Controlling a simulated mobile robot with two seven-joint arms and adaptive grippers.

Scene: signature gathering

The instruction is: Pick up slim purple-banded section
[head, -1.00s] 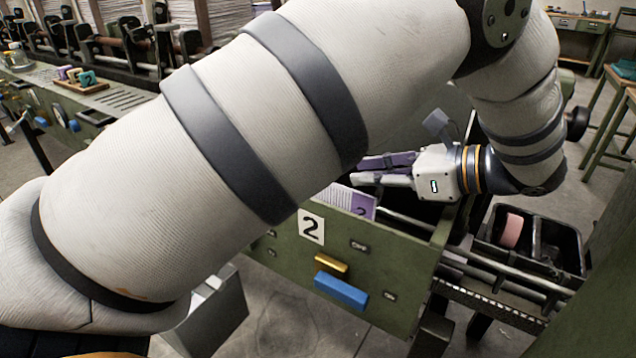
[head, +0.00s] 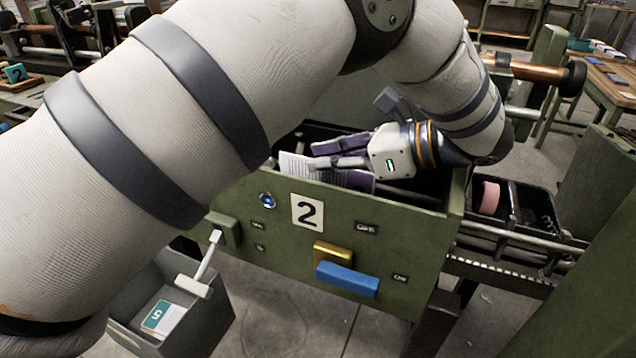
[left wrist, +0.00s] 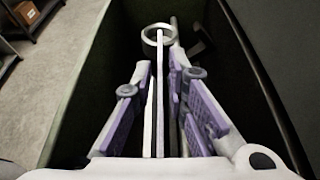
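The slim section, with white printed pages (head: 297,167) and a purple band (head: 360,182), stands in the green bin marked 2 (head: 285,222). My left gripper (head: 314,157) reaches into the bin top from the right, its fingers at the section's upper part. In the left wrist view, the section shows edge-on as a thin pale upright strip (left wrist: 158,95) between two purple-padded fingers. The fingers are apart, with dark gaps between pads and strip. The section's lower part is hidden by the bin front. My right gripper is not in view.
The bin front carries a blue handle (head: 347,279) and a yellow block (head: 333,254). A grey box (head: 190,325) with a card marked 5 (head: 160,318) sits below left. A black tray (head: 515,205) with a pink roll lies right. Bin walls stand close beside the fingers.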

